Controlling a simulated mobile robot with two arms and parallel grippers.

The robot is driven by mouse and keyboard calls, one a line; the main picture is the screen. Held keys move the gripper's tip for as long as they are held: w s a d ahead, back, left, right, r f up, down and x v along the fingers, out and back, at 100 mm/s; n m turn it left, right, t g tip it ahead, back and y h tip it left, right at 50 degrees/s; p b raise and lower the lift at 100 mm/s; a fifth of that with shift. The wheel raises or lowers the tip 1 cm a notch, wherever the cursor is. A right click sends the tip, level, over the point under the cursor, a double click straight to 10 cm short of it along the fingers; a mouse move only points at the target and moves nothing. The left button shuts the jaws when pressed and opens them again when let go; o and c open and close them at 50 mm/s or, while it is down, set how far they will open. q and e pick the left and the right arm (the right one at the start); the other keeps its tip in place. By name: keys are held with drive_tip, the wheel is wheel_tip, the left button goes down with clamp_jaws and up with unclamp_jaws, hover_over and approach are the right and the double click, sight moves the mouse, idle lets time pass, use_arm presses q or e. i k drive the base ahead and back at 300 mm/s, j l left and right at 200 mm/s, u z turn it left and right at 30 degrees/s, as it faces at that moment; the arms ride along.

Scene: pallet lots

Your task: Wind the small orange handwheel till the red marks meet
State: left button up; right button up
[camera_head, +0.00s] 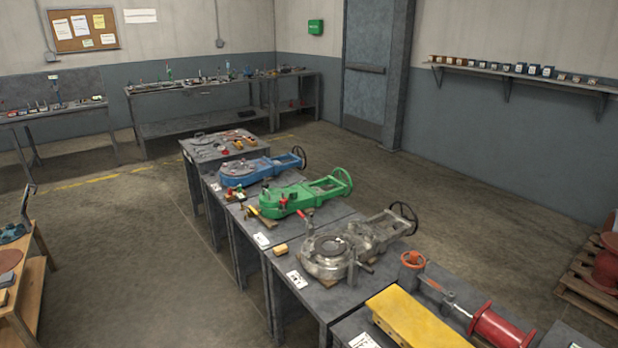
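A small orange handwheel (413,260) stands on the row of grey benches at the lower right. The red marks are too small to make out. Neither of my grippers is in view.
Grey, green (300,196) and blue (250,171) valve bodies with black or green wheels stand on the benches behind. A wooden table (38,285) is at the left, a pallet (590,285) at the right. Open floor lies on both sides of the row.

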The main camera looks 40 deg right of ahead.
sight(415, 255)
drive_tip(key=i+z, duration=0.15)
drive_tip(key=i, duration=0.45)
drive_tip(key=i+z, duration=0.15)
drive_tip(key=i, duration=0.4)
drive_tip(key=i+j+z, duration=0.15)
drive_tip(key=i, duration=0.45)
drive_tip(key=i+j+z, duration=0.15)
drive_tip(key=i, duration=0.4)
drive_tip(key=i+z, duration=0.15)
drive_tip(key=z, duration=0.25)
drive_tip(key=i+z, duration=0.15)
drive_tip(key=z, duration=0.3)
drive_tip(key=i+j+z, duration=0.1)
drive_tip(key=z, duration=0.3)
drive_tip(key=i+j+z, duration=0.1)
drive_tip(key=z, duration=0.3)
drive_tip(key=j+z, duration=0.25)
drive_tip(key=z, duration=0.15)
drive_tip(key=i, duration=0.05)
